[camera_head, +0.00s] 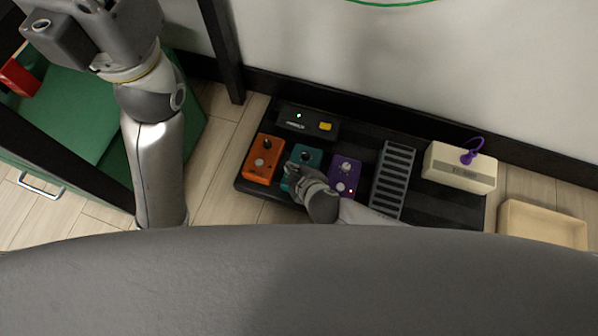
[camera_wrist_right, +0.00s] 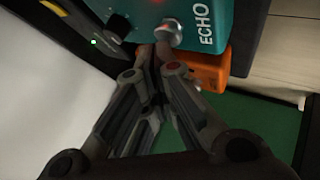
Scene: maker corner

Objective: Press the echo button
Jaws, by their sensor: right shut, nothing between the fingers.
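The teal echo pedal (camera_head: 309,155) sits on the black pedalboard between an orange pedal and a purple pedal. In the right wrist view the teal pedal (camera_wrist_right: 205,15) carries the word ECHO, and its silver round button (camera_wrist_right: 170,33) shows beside a faint red glow. My right gripper (camera_head: 292,170) is over the pedal's near part and hides some of it. In the wrist view its fingers (camera_wrist_right: 156,62) are shut and empty, with the tips right at the silver button; I cannot tell whether they touch it. My left arm shows, but not its fingers.
A wooden tray (camera_head: 543,224) lies at right.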

